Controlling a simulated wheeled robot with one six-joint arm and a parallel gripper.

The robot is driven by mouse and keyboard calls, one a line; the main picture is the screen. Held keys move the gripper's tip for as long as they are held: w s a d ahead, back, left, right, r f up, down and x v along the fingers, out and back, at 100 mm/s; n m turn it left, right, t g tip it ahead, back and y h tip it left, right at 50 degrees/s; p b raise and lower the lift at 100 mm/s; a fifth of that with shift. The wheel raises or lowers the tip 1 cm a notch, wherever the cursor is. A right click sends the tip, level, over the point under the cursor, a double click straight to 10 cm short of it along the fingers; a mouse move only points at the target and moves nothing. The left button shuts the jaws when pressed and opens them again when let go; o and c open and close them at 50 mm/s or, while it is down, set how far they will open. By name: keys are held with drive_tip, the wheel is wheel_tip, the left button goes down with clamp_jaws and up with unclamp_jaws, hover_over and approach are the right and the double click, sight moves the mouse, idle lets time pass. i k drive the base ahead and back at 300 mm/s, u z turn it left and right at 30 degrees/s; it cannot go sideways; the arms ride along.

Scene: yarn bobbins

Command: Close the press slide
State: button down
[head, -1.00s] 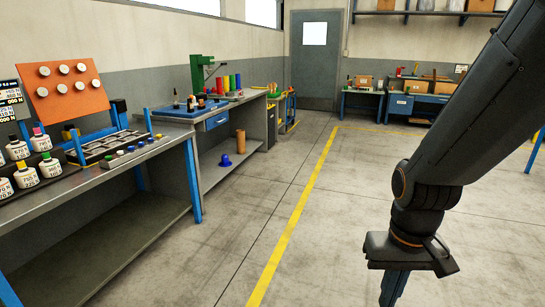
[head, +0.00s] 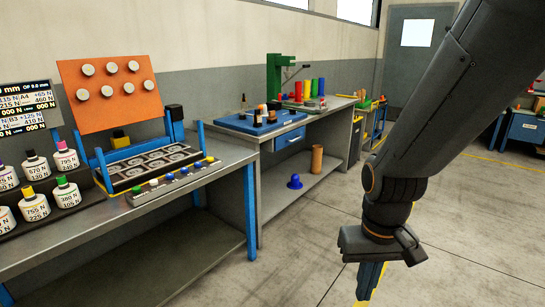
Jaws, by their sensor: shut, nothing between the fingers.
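A bench device with blue posts holds a dark tray (head: 150,166) with several round recesses; it may be the press slide, but I cannot tell for certain. It seems to stick out towards the bench's front edge. A tilted orange panel (head: 107,90) with several pale round knobs stands above and behind it. A green stand (head: 274,78) with a lever is on the farther bench. My gripper (head: 369,290) hangs pointing down at the lower right, over the floor, shut and empty. It is well apart from the bench and the device.
The near grey bench (head: 100,222) carries labelled bobbins (head: 67,193) at left and a strip of coloured buttons (head: 172,180) along its front. A blue tray (head: 258,124) is on the farther bench. A blue spool (head: 295,182) and brown cylinder (head: 317,159) stand on its lower shelf. Open floor (head: 440,215) lies right.

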sight(308, 104)
drive_tip(key=u, duration=0.05)
drive_tip(key=i, duration=2.3)
drive_tip(key=z, duration=0.6)
drive_tip(key=i, duration=1.85)
drive_tip(key=z, duration=0.45)
